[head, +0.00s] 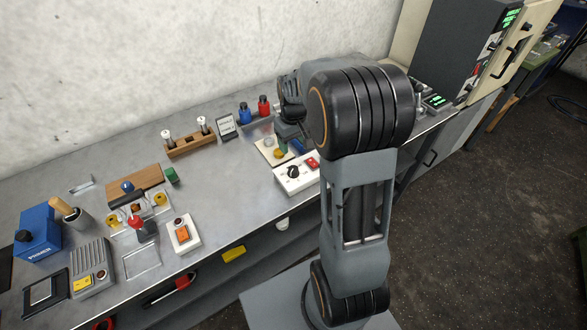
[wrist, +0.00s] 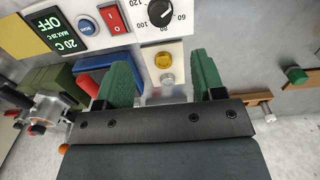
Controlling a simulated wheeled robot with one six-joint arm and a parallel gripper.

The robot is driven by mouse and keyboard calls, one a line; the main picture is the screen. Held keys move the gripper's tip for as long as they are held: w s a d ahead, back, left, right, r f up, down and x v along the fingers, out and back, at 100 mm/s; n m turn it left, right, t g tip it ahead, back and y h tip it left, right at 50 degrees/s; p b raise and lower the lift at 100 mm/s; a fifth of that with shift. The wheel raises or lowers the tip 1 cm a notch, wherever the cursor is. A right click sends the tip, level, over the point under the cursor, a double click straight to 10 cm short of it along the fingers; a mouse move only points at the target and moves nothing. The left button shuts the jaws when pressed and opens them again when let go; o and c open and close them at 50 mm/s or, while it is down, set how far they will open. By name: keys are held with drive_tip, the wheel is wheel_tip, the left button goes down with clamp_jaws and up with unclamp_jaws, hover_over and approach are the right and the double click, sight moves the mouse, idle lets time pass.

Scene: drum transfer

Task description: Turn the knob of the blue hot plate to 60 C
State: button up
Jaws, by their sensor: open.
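A white control panel with a black knob (head: 293,172) and a red switch (head: 312,162) shows left of my arm in the head view. In the wrist view the knob (wrist: 161,13) is at the top edge, partly cut off, with 60, 100 and 120 readable around it. Its exact setting is too small to tell. The red switch (wrist: 114,20) is beside it. My gripper (wrist: 163,82) is open, its two green fingers apart, with nothing held between them. The knob lies beyond the fingertips, apart from them. No blue hot plate body is clearly visible.
A display (wrist: 57,33) reading OFF and 20 C and a blue button (wrist: 87,28) sit beside the switch. A plate with a yellow button (wrist: 165,61) is past the fingers. Blue (head: 244,112) and red (head: 264,106) items stand behind. My arm hides the bench's right part.

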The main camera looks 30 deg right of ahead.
sight(293, 168)
wheel_tip(293, 168, down, 12)
drive_tip(key=shift+f+p, duration=0.25)
drive_tip(key=shift+p, duration=0.55)
drive_tip(key=c, duration=0.9)
